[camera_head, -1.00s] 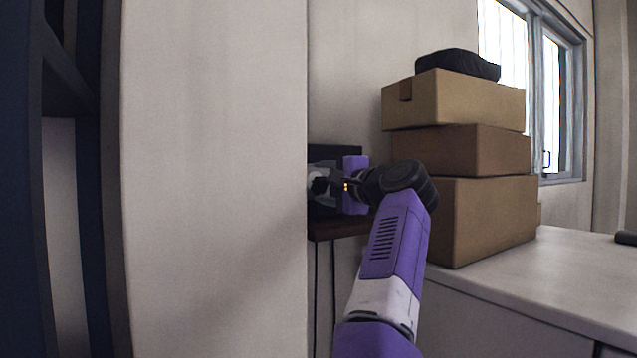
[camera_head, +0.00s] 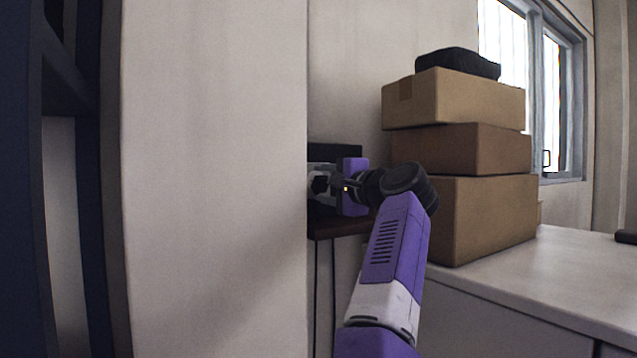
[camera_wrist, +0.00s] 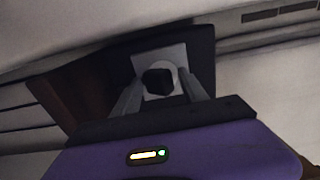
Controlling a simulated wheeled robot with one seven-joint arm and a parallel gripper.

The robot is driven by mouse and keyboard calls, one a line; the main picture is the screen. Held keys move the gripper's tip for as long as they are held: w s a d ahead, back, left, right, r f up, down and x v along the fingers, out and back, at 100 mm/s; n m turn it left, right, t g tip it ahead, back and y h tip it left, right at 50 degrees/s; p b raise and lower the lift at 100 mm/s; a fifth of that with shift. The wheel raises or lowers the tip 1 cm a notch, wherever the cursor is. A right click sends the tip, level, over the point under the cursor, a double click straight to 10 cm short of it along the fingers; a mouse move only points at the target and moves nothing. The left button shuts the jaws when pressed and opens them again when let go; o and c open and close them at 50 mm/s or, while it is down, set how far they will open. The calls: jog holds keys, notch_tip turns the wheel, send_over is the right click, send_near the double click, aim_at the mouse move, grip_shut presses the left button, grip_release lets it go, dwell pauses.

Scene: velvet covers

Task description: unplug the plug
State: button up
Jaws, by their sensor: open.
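The plug (camera_wrist: 158,82) is a dark, faceted knob in the middle of the wrist view. It sits in a round white socket on a light grey plate (camera_wrist: 146,60). My gripper (camera_wrist: 161,88) is open, with one finger on each side of the plug and socket. I cannot tell whether the fingers touch them. In the head view, my gripper (camera_head: 328,184) reaches left to a dark unit beside the pale wall edge. The plug (camera_head: 319,185) shows there as a small black shape at the gripper's tip, partly cut off by the wall edge.
A large pale panel (camera_head: 215,180) fills the left and hides part of the plug area. A dark shelf (camera_head: 340,230) lies below the unit. Stacked cardboard boxes (camera_head: 480,215) stand just right of my arm on a white counter (camera_head: 570,275), with free room farther right.

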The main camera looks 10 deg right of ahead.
jog(key=shift+w+a+f, duration=0.1)
jog(key=shift+a+f, duration=0.1)
jog(key=shift+f, duration=0.25)
grip_shut()
jog(key=shift+r, duration=0.1)
jog(key=shift+d, duration=0.1)
